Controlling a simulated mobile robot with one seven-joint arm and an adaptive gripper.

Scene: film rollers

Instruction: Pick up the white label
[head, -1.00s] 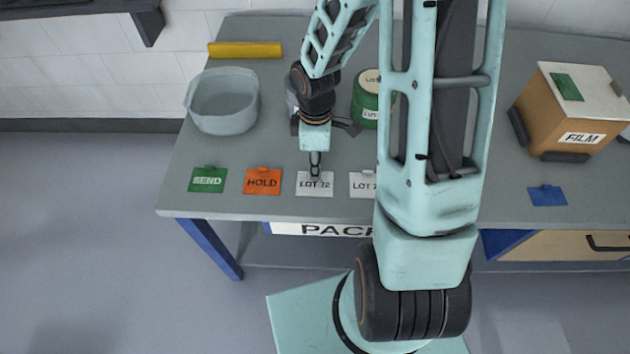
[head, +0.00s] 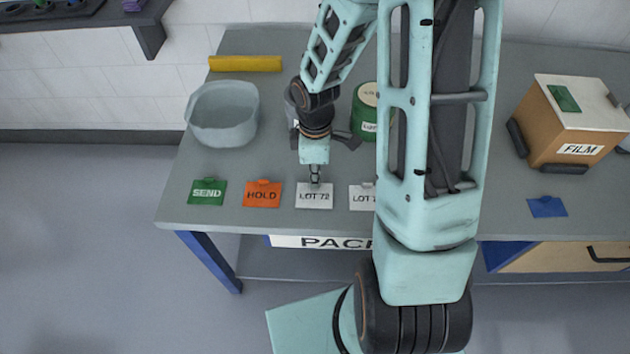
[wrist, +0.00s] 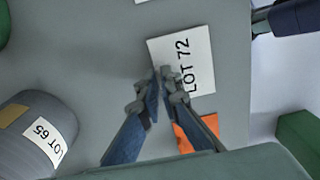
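The white LOT 72 label (head: 314,196) lies flat near the front edge of the bench, right of the orange HOLD label (head: 263,194). My gripper (head: 314,180) points down over its back edge, where its tab is. In the wrist view, the fingertips (wrist: 163,82) are at the edge of the LOT 72 label (wrist: 198,68), with a narrow gap between them. The tab is hidden by the fingers, and I cannot see contact. A second white label (head: 362,197) lies to the right, partly hidden by my arm.
A green SEND label (head: 207,191) lies at the left. Behind are a grey tub (head: 222,118), a yellow bar (head: 245,64) and a green roll (head: 364,115). A grey roll marked LOT 65 (wrist: 28,120) is near. The FILM box (head: 570,130) and a blue card (head: 547,206) are right.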

